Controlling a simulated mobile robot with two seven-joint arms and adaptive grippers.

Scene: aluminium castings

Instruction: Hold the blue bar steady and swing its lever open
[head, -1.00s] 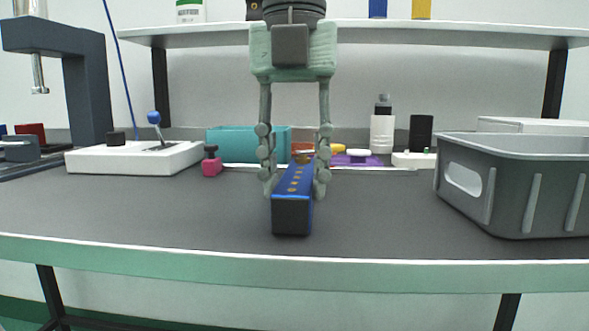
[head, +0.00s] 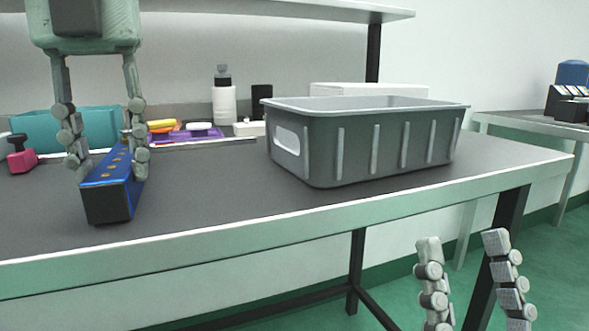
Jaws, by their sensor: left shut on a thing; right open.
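The blue bar (head: 114,188) lies on the dark tabletop at the left of the head view. It has a black near end and a row of brass-coloured dots along its top. My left gripper (head: 112,172) comes down from above with its fingers on either side of the bar and is shut on it. I cannot make out the bar's lever; the far end is partly hidden by the fingers. My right gripper (head: 462,242) is open and empty at the lower right, in front of the table and below its edge.
A large grey bin (head: 345,150) stands on the table right of the bar. Behind are a teal box (head: 38,132), a pink knobbed piece (head: 21,158), a purple tray (head: 180,136) and a white bottle (head: 224,103). The tabletop between bar and bin is clear.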

